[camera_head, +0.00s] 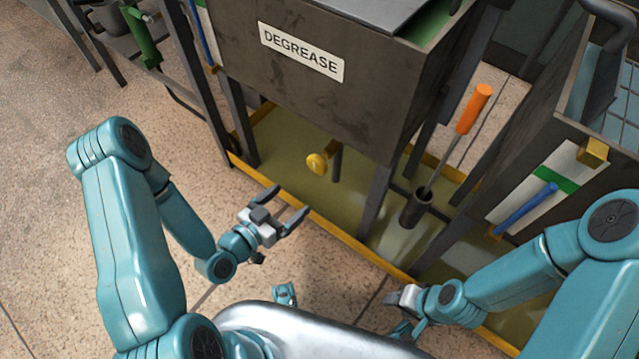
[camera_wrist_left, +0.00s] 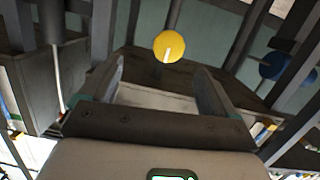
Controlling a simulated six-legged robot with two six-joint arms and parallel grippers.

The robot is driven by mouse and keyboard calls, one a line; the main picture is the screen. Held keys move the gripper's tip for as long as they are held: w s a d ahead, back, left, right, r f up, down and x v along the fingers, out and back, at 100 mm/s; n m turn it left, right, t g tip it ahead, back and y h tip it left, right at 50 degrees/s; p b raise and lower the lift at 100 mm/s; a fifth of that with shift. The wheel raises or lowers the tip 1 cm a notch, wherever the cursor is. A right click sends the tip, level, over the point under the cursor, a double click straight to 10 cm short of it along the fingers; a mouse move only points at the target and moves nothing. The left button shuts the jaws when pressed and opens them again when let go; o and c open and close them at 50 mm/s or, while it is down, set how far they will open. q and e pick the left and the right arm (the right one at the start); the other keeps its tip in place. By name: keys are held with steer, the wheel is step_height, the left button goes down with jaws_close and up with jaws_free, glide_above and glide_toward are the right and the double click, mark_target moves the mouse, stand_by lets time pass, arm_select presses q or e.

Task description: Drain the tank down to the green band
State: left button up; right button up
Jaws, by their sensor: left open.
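The dark tank labelled DEGREASE (camera_head: 330,100) stands on legs at upper centre. A round yellow knob (camera_head: 318,163) shows under its front edge; the wrist view shows it as a yellow disc with a pale mark (camera_wrist_left: 170,46). My left gripper (camera_head: 288,203) is open and empty, just below and left of the knob, apart from it. In the wrist view the knob appears beyond and between the fingertips. A white gauge panel with a green band (camera_head: 555,178) and a blue tube is on the right-hand tank. My right gripper (camera_head: 402,305) is low right of centre; its jaws are unclear.
A yellow-edged tray (camera_head: 290,140) lies under the DEGREASE tank. An orange-handled rod (camera_head: 474,108) stands in a dark cup (camera_head: 416,208). Another blue tube (camera_head: 205,35) is at the tank's left. Tank legs flank the knob. The floor at left is clear.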

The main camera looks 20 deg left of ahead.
mark_target(314, 168)
arm_select(q)
steer(key=w+d+b, duration=0.1)
steer(key=w, duration=0.4)
steer(key=w+d+f+t+b, duration=0.1)
steer(key=w+b, duration=0.1)
steer(key=w, duration=0.3)
steer(key=w+d+t+b, duration=0.1)
steer(key=w+d+b, duration=0.1)
steer(key=w, duration=0.3)
steer(key=shift+f, duration=0.2)
steer(key=c, duration=1)
arm_select(e)
step_height(314, 168, down, 7)
steer(key=d, duration=0.1)
